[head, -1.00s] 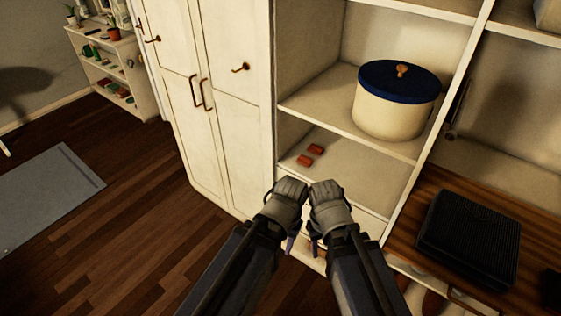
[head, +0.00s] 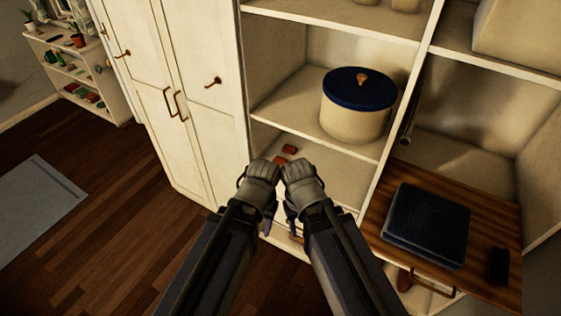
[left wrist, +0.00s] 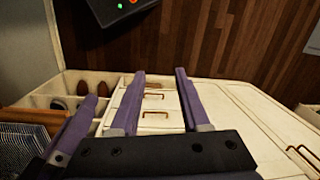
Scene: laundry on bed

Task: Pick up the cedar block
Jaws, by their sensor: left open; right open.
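Two small reddish-brown blocks, which look like cedar, lie close together on the lower open shelf in the head view. The farther block (head: 289,149) shows clearly. The nearer block (head: 280,159) is partly hidden by my wrists. My left gripper (head: 267,228) and right gripper (head: 292,229) hang side by side in front of the cabinet, nearer to me than the blocks. Both are open and hold nothing visible. In the left wrist view the purple fingers of my left gripper (left wrist: 160,78) are spread apart, with no block between them.
A cream pot with a blue lid (head: 357,104) stands on the shelf above. A folded dark item (head: 427,226) and a small black object (head: 498,266) lie on the wooden surface at right. Closed cabinet doors (head: 160,80) stand left. Open floor (head: 120,220) lies left.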

